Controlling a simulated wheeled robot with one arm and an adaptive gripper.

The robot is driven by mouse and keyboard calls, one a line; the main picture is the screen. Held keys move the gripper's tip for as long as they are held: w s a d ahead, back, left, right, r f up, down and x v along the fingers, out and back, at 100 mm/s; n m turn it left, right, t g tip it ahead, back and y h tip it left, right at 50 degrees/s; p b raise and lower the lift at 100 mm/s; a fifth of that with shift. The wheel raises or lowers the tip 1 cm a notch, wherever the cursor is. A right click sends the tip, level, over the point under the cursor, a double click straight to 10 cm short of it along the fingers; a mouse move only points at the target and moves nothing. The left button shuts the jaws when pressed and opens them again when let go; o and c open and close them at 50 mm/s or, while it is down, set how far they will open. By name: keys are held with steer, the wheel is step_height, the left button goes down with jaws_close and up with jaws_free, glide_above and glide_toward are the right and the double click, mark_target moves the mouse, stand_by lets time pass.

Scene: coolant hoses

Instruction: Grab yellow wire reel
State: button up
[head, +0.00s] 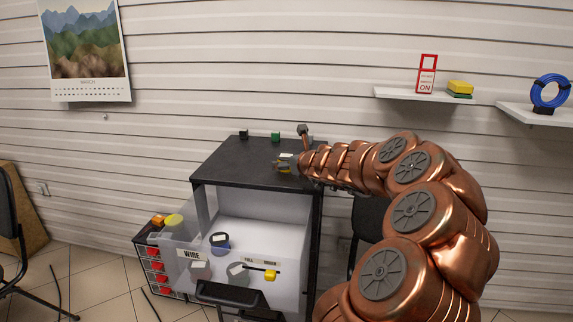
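My gripper (285,164) is at the end of my copper arm, just above the dark top of the cabinet (235,165). Its fingers are small here, and I cannot tell whether they are open or shut. A small patch of yellow and white shows at the fingers; I cannot tell whether it is a reel or part of my gripper. A round yellow thing (174,220), possibly the yellow wire reel, is at the left, by the small drawer unit.
The drawer holds a blue reel (220,243) and greyish pieces. A black item (243,135) and a green item (275,136) stand on the cabinet's back edge. An orange item (158,220) is on the drawer unit (150,250). Shelves (415,95) are at right.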

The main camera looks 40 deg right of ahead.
steer(key=shift+x, duration=1.85)
steer(key=shift+d, duration=0.1)
steer(key=c, duration=1.4)
steer(key=shift+r, duration=0.2)
